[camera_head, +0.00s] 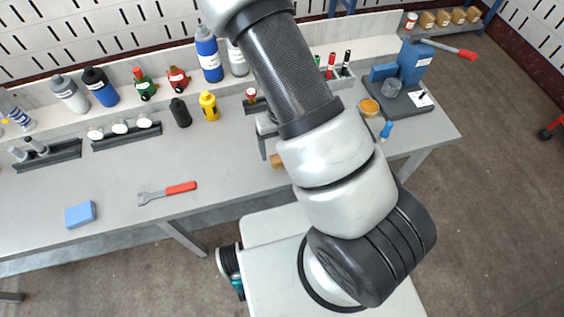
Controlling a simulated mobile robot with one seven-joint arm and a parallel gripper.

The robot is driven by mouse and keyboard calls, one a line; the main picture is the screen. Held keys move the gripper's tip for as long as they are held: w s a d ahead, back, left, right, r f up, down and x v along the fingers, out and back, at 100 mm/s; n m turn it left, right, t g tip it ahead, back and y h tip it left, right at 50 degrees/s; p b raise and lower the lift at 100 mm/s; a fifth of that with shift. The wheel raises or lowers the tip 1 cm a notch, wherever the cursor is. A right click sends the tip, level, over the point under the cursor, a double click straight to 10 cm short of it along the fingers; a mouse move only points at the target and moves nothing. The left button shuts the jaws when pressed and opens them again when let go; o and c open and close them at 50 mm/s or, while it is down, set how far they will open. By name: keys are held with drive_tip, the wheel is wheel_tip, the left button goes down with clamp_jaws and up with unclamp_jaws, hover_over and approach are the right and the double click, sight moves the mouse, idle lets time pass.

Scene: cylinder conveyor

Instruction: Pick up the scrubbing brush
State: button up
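I cannot clearly identify a scrubbing brush in the head view. A tool with a red handle and a grey forked head (167,192) lies on the left half of the grey workbench (225,165). A small blue-handled item (386,130) stands or lies at the right part of the bench; it is too small to tell what it is. A small tan block (278,160) shows partly behind my arm near the bench's front edge. My arm crosses the middle of the view and hides part of the bench. My gripper is not seen.
A blue sponge-like block (80,214) lies at the front left. Several bottles, including a yellow one (209,106), stand along the back. A blue press-like device with a red-tipped lever (413,62) stands at the right. The bench's front left-middle is mostly clear.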

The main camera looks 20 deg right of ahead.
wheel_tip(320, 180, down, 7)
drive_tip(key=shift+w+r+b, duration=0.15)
drive_tip(key=shift+b, duration=0.9)
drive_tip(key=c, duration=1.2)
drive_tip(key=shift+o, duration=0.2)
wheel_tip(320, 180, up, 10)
drive_tip(key=p, duration=0.4)
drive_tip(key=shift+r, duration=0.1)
